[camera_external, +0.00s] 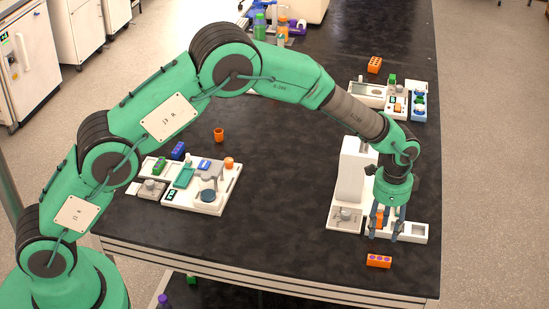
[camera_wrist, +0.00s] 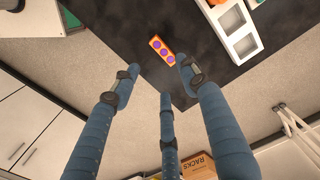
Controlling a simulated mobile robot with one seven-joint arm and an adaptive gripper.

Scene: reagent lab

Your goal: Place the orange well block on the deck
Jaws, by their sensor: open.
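An orange well block (camera_external: 379,261) with purple wells lies on the black table near its front right edge. It also shows in the wrist view, at the upper middle (camera_wrist: 161,49), apart from my fingers. My gripper (camera_external: 384,234) points down over the white deck (camera_external: 414,239), just behind the block in the external view. Its fingers are spread and empty in the wrist view (camera_wrist: 158,75). The deck's empty square slots show at the upper right of the wrist view (camera_wrist: 258,43). My fingers partly hide an orange item (camera_external: 379,217) at the deck.
Another orange block (camera_external: 374,65) lies at the back right, near a white station (camera_external: 367,95). A tall white device (camera_external: 354,170) stands left of my gripper. A white tray of labware (camera_external: 226,186) and an orange cup (camera_external: 218,134) are farther left. The table middle is clear.

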